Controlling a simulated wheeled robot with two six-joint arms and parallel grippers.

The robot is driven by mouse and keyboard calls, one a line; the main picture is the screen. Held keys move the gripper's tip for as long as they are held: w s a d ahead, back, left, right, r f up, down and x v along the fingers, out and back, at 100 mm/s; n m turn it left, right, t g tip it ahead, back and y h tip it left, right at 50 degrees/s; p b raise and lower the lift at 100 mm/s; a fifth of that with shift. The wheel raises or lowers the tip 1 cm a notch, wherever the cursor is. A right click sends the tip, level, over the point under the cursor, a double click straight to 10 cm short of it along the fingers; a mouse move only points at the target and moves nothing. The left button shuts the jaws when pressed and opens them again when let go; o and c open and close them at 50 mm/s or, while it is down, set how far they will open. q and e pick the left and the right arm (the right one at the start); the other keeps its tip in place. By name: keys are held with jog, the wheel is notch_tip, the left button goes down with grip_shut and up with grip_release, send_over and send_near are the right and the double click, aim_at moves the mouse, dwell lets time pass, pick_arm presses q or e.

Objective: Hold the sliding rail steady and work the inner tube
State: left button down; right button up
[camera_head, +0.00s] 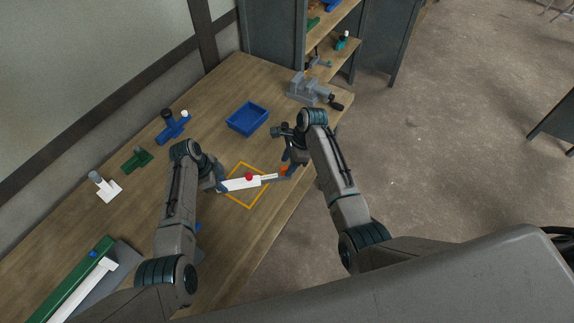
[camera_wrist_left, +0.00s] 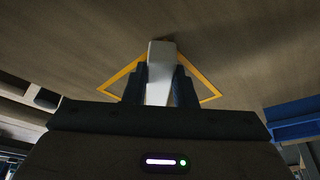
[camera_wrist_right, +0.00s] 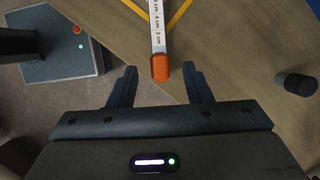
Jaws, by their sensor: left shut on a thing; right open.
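The sliding rail is a white bar (camera_head: 238,185) with a red knob (camera_head: 249,177), lying over the orange outlined square on the bench. My left gripper (camera_head: 222,186) is shut on its left end; in the left wrist view the white rail (camera_wrist_left: 160,60) shows between the fingers. The inner tube (camera_head: 268,177) sticks out of the rail's right end. In the right wrist view the tube (camera_wrist_right: 157,25) carries a centimetre scale and ends in an orange cap (camera_wrist_right: 160,68). My right gripper (camera_wrist_right: 160,73) is open, its fingers on either side of the cap with gaps.
A blue tray (camera_head: 247,119) and a grey vise (camera_head: 310,88) stand farther back. Blue (camera_head: 173,126), green (camera_head: 137,159) and white (camera_head: 104,187) fixtures line the left side. A long green and white piece (camera_head: 75,285) lies front left. The orange outlined square (camera_head: 249,206) is otherwise clear.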

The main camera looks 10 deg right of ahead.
pick_arm(q)
jog(key=shift+s+f, duration=0.2)
jog(key=shift+f, duration=0.1)
pick_arm(e)
jog(key=v, duration=1)
jog(key=shift+r, duration=0.2)
jog(key=shift+d, duration=0.1)
pick_arm(q)
jog(key=c, duration=1.2)
grip_release()
jog(key=shift+o, duration=0.5)
jog(key=shift+w+r, duration=0.1)
jog(key=shift+w, duration=0.15)
pick_arm(e)
jog(key=shift+w+f, duration=0.1)
pick_arm(q)
jog(key=shift+r, duration=0.1)
jog(key=v, duration=1.1)
jog(key=shift+a+r, duration=0.2)
jog(key=shift+r, duration=0.15)
